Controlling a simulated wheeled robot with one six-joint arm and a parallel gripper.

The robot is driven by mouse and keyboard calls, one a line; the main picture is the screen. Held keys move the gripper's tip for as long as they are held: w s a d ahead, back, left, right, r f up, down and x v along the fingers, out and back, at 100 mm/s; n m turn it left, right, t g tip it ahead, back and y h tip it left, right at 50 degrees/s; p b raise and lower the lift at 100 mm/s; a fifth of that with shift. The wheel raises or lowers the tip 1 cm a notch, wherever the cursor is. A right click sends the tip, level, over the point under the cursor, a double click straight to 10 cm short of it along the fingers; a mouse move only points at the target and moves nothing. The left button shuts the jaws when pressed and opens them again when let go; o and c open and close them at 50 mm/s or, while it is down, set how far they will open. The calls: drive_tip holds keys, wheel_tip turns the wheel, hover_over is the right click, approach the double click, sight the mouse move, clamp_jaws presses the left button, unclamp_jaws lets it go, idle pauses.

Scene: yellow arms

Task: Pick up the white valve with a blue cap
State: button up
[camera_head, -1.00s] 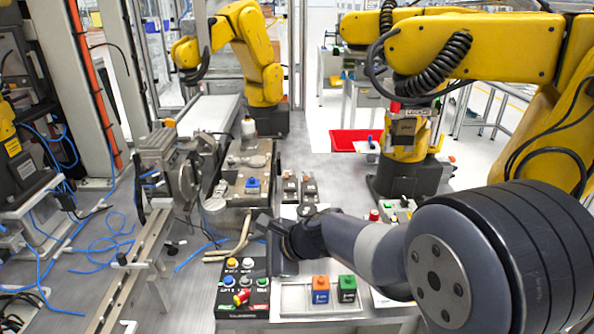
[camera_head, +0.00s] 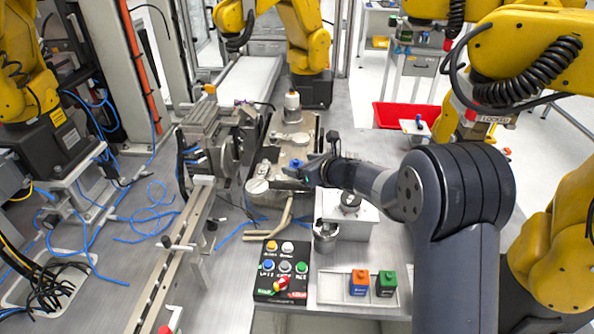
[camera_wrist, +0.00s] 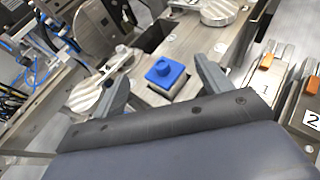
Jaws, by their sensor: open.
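The valve with a blue cap (camera_head: 295,163) sits in the metal fixture (camera_head: 286,133) at the middle of the bench. In the wrist view its square blue cap (camera_wrist: 166,73) is clear, with a pale body under it, partly hidden. My gripper (camera_head: 313,158) is open and empty, beside the valve on its right in the head view. In the wrist view the two fingers of my gripper (camera_wrist: 161,67) stand on either side of the cap, apart from it. I cannot tell how high they are above it.
A button panel (camera_head: 281,271) and blocks with orange (camera_head: 359,282) and green (camera_head: 387,283) tops lie nearer. Number-marked holders with orange pieces (camera_wrist: 266,61) are right of the valve. A red bin (camera_head: 390,112) and yellow arms (camera_head: 520,75) stand behind and right.

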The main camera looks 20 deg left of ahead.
sight(298, 163)
drive_tip(key=shift+p+x, duration=1.15)
drive_tip(key=shift+x, duration=1.45)
drive_tip(key=shift+w+d, duration=0.1)
drive_tip(key=c, duration=1)
